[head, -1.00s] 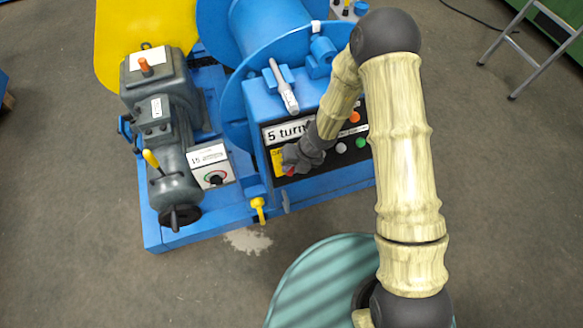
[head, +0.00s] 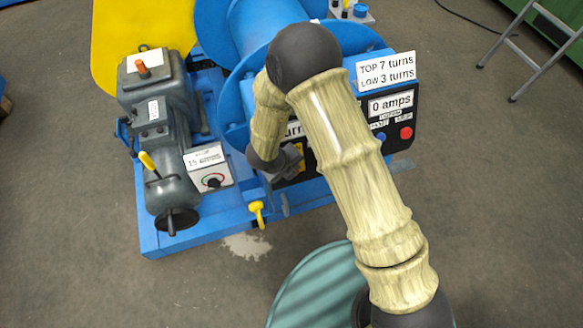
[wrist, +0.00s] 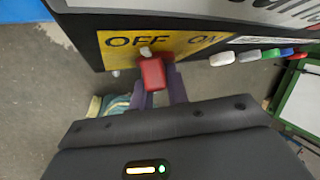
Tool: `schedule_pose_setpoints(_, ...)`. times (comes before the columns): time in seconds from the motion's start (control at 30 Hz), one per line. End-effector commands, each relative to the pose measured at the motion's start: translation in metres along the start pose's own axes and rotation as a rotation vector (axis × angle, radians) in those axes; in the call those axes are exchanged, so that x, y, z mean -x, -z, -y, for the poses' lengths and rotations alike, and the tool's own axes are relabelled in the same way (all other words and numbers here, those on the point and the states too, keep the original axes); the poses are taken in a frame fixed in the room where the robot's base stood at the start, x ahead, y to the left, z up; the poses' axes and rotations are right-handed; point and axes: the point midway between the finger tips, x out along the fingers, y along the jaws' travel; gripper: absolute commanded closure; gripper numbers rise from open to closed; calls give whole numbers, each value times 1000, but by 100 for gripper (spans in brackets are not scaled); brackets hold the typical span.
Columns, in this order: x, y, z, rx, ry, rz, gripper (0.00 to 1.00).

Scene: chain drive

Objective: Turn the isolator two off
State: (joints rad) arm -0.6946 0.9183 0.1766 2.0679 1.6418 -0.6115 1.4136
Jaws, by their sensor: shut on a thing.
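A red isolator handle (wrist: 152,74) stands on a yellow plate (wrist: 183,44) marked OFF on the left and ON on the right in the wrist view. Its pale tip lies between the two words, nearer OFF. My gripper (wrist: 156,97) is shut on the red handle, with its fingers reaching it from below. In the head view my gripper (head: 290,166) is at the left end of the black panel (head: 320,160), beside the yellow plate (head: 300,156). The handle is hidden there by the gripper. I cannot read a number on this isolator.
A white plate (head: 208,160) with a small dial is left of my gripper. A yellow-handled lever (head: 257,212) hangs below it. Several coloured buttons (wrist: 250,56) line the panel. A ladder (head: 520,45) stands far right.

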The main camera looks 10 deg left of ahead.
Motion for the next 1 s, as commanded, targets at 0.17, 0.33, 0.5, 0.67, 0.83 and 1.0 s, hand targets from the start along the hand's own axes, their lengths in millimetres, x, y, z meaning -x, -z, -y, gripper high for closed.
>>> schedule_pose_setpoints(0.17, -1, 0, -1, 79, 108, 0, 100)
schedule_pose_setpoints(0.33, 0, 0, 0, 124, 176, -1, 100)
schedule_pose_setpoints(0.5, 0, 0, 0, 148, 210, -1, 100)
schedule_pose_setpoints(0.67, 0, 0, 1, 155, 219, -1, 100)
schedule_pose_setpoints(0.83, 0, 0, 1, 155, 219, -2, 100)
schedule_pose_setpoints(1.0, 0, 1, 1, 155, 219, -2, 72)
